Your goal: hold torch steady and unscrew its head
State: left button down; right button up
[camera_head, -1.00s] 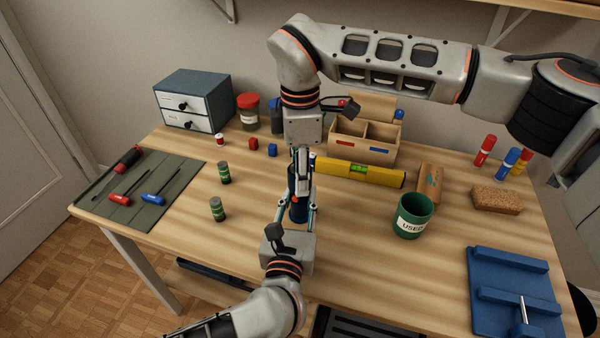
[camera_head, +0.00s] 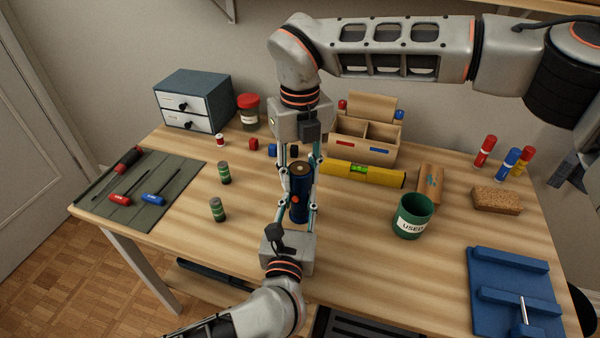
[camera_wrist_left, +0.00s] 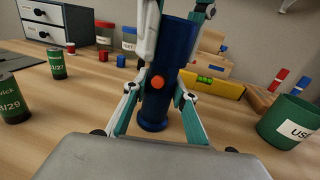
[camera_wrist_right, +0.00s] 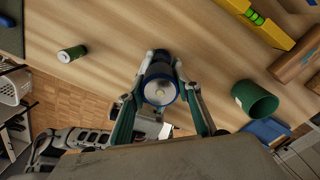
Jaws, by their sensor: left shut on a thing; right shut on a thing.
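The blue torch (camera_head: 300,193) stands upright on the desk with an orange-red button on its side. My left gripper (camera_head: 298,212) comes from the front and is shut on the torch's body, one finger on each side; it shows close in the left wrist view (camera_wrist_left: 160,100). My right gripper (camera_head: 301,162) reaches down from above and is shut on the torch's head. The right wrist view looks down on the round pale face of the torch head (camera_wrist_right: 160,91) between the fingers.
Two green batteries (camera_head: 224,173) (camera_head: 217,210) stand left of the torch. A green cup (camera_head: 412,216) and a yellow level (camera_head: 362,174) are to the right. A wooden organizer (camera_head: 364,146) stands behind. A tool mat (camera_head: 140,190) lies far left, and a blue fixture (camera_head: 515,290) front right.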

jog(key=n, duration=0.5)
jog(key=shift+n, duration=0.3)
jog(key=n, duration=1)
jog(key=shift+n, duration=0.3)
jog(key=n, duration=0.5)
jog(key=shift+s, duration=0.1)
jog(key=shift+r, duration=0.3)
jog(key=shift+r, duration=0.85)
